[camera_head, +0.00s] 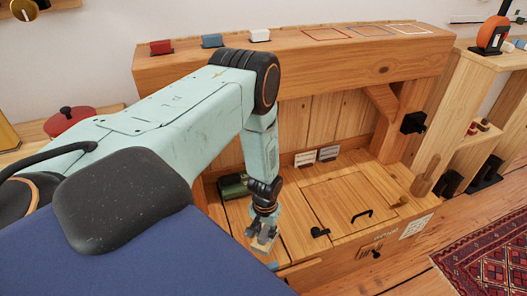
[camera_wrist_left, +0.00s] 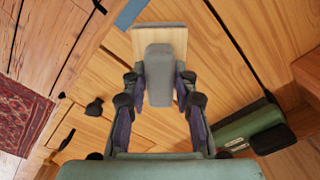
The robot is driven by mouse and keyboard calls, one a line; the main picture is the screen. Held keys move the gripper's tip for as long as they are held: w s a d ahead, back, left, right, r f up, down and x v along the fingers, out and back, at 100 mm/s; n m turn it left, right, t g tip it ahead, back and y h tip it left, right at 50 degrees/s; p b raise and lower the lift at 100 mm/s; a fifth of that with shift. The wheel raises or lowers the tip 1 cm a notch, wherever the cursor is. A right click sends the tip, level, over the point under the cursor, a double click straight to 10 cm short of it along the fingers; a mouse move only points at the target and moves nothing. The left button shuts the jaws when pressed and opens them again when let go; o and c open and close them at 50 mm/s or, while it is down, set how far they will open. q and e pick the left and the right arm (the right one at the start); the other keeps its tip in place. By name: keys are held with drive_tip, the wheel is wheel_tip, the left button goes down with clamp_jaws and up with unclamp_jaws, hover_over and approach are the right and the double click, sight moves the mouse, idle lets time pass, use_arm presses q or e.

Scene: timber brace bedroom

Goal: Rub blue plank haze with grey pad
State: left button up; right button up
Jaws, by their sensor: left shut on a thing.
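My left gripper (camera_head: 263,228) points down over the plank top at the front left of the wooden unit. It is shut on the grey pad, whose pale wooden body (camera_head: 262,244) shows below the fingers. In the left wrist view the pad's grey grip (camera_wrist_left: 158,75) sits between the fingers (camera_wrist_left: 160,100), with the wooden part behind it. A blue haze patch (camera_wrist_left: 130,13) lies on the planks just beyond the pad; a bit of it shows in the head view (camera_head: 272,266). The gap between pad and planks cannot be judged. My right gripper is out of view.
A green box (camera_head: 232,186) stands left of the gripper, at the back of the planks. A hatch with a black handle (camera_head: 362,215) and a black latch (camera_head: 320,232) lie to the right. A wooden beam (camera_head: 330,75) with small coloured blocks overhangs behind.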

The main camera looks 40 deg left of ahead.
use_arm(q)
drive_tip(key=shift+r+p, duration=1.7)
drive_tip(key=shift+r, duration=0.3)
drive_tip(key=shift+w+r, duration=0.1)
